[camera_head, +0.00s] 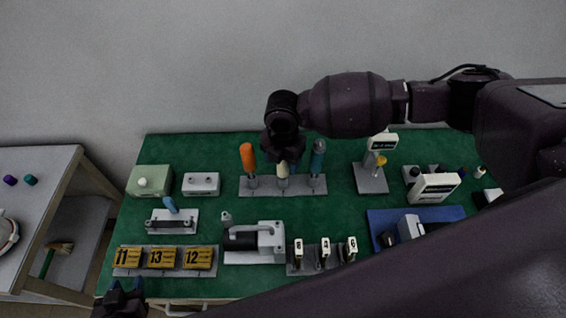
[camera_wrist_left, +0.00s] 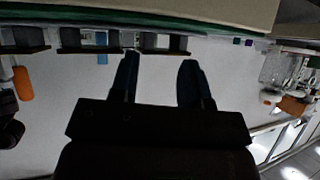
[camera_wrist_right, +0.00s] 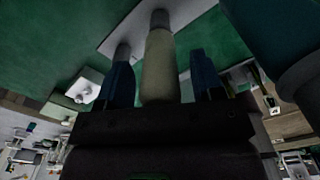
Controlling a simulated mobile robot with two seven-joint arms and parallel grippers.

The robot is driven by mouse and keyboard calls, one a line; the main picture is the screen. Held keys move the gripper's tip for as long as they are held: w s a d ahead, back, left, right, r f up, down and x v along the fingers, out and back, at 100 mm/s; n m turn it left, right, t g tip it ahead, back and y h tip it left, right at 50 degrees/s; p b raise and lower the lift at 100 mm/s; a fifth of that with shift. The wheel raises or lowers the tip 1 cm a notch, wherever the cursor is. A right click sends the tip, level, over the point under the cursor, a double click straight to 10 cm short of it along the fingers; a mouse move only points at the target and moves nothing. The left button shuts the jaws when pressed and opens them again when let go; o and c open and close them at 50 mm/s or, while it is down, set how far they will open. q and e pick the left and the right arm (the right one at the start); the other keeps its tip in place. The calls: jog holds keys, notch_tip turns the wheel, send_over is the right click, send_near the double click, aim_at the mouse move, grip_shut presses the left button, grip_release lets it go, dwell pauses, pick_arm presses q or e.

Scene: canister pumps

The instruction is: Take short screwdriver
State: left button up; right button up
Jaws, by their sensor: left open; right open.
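The rack (camera_head: 267,188) on the green table holds three upright screwdrivers: one with an orange handle (camera_head: 248,158), one with a cream handle (camera_head: 283,171) in the middle, and one with a blue handle (camera_head: 317,157). The cream one looks shortest. My right gripper (camera_head: 284,156) is over the middle one. In the right wrist view the cream handle (camera_wrist_right: 159,65) stands between the fingers of my right gripper (camera_wrist_right: 161,80), which are open with gaps on both sides. My left gripper (camera_head: 124,292) is open and empty at the table's front left edge; it also shows in the left wrist view (camera_wrist_left: 158,82).
The orange and blue handles stand close on either side of my right gripper. A grey stand with a display (camera_head: 371,178) is right of the rack. White boxes (camera_head: 201,184), numbered yellow blocks (camera_head: 162,257) and a canister fixture (camera_head: 254,243) lie around. Bare green table (camera_head: 330,218) shows before the rack.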

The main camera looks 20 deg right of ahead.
jog(key=shift+f, duration=0.5)
jog(key=shift+c, duration=0.4)
jog(key=c, duration=0.9)
jog(key=shift+r, duration=0.1)
